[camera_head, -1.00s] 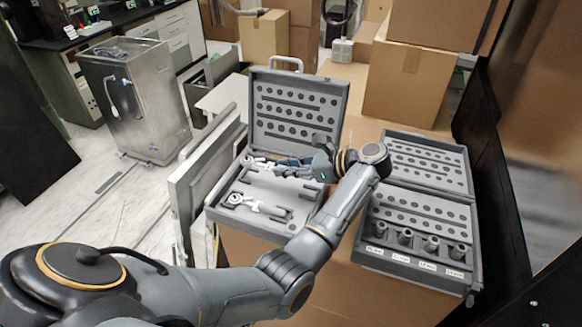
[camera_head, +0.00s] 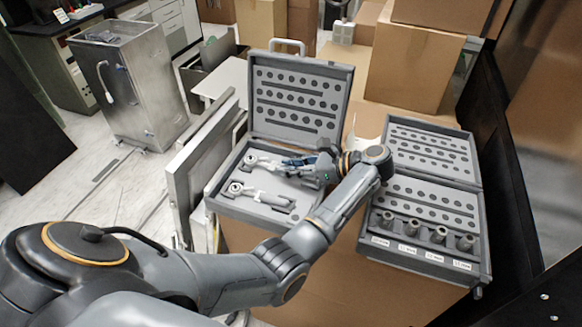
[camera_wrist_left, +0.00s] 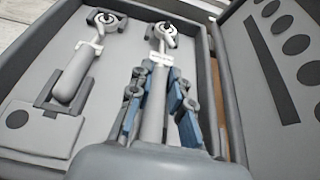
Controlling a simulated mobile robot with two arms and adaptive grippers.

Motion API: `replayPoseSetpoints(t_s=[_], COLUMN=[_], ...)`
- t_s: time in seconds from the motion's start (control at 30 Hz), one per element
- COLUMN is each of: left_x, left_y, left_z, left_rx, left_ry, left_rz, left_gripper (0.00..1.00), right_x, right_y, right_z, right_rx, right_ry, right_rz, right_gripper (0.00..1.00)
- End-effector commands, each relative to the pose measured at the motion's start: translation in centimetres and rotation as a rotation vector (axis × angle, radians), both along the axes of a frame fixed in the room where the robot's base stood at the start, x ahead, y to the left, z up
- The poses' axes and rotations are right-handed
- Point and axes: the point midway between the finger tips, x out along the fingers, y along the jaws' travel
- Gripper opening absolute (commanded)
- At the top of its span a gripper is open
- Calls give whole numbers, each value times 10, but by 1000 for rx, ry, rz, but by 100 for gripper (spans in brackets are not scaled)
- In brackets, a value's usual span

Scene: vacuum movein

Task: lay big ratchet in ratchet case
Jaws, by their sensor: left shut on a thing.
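The big ratchet (camera_head: 252,161), grey with a light round head, is held by its handle in my left gripper (camera_head: 300,165), over the ratchet case's far half. The wrist view shows the ratchet (camera_wrist_left: 154,108) between the blue pads of the shut left gripper (camera_wrist_left: 156,100). Whether it touches the case floor I cannot tell. The open ratchet case (camera_head: 227,207) lies on a cardboard box, its lid standing at the back. A second ratchet (camera_head: 240,188) lies in the case's near half; it also shows in the wrist view (camera_wrist_left: 75,75). My right gripper is out of view.
An open socket case (camera_head: 425,270) with several upright sockets stands to the right, close to my left forearm. Cardboard boxes (camera_head: 412,65) are stacked behind. Grey panels (camera_head: 195,165) lean at the left, and a metal cabinet (camera_head: 125,85) stands farther left.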

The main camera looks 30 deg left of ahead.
Motion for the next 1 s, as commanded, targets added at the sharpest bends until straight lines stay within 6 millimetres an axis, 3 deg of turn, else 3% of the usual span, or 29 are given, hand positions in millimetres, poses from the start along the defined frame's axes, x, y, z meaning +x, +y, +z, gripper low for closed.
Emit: replayPoseSetpoints(t_s=[0.4,0.43,0.5,0.53,1.0], left_x=[0,0,0,0,0], left_y=[0,0,0,0,0], left_z=[-5,-5,-6,-5,1], left_rx=[1,0,0,0,0], left_ry=[-1,1,0,0,0], left_rz=[0,1,1,1,0], left_gripper=[0,25,39,41,41], right_x=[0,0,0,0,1], right_y=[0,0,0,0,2], right_z=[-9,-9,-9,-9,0], right_rx=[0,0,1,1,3], right_ry=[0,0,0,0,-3], right_rz=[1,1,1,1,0], right_gripper=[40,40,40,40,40])
